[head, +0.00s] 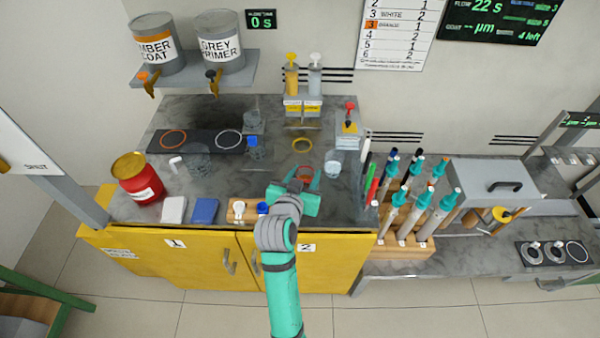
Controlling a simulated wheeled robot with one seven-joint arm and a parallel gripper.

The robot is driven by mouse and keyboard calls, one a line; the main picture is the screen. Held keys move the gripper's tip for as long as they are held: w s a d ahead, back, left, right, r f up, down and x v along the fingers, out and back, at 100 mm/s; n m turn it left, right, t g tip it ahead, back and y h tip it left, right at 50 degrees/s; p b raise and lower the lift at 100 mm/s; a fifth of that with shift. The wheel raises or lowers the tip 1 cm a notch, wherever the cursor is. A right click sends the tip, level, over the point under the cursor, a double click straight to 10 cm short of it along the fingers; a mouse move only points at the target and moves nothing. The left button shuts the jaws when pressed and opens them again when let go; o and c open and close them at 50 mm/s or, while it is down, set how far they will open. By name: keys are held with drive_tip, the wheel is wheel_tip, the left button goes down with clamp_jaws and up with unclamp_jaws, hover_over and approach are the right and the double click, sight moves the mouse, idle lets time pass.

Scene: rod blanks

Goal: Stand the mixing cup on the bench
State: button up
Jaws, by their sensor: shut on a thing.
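My gripper (306,172) is over the front part of the grey bench top (270,180), right of its middle. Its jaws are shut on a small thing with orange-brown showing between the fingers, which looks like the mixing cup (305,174). My gripper and wrist hide most of it, so I cannot tell whether its base touches the bench.
A clear cup (332,169) stands close to the right of my gripper. A syringe rack (405,235) is farther right. A clear beaker (196,158), a red can (138,180) and a blue block (204,211) are to the left. Bare bench lies left of my gripper.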

sight(305, 171)
drive_tip(key=w+f, duration=0.6)
drive_tip(key=f, duration=0.1)
drive_tip(key=shift+w, duration=0.35)
drive_tip(key=shift+f, duration=1.35)
drive_tip(key=shift+f, duration=0.15)
drive_tip(key=o, duration=1.1)
drive_tip(key=v, duration=1.2)
drive_tip(key=shift+s, duration=0.1)
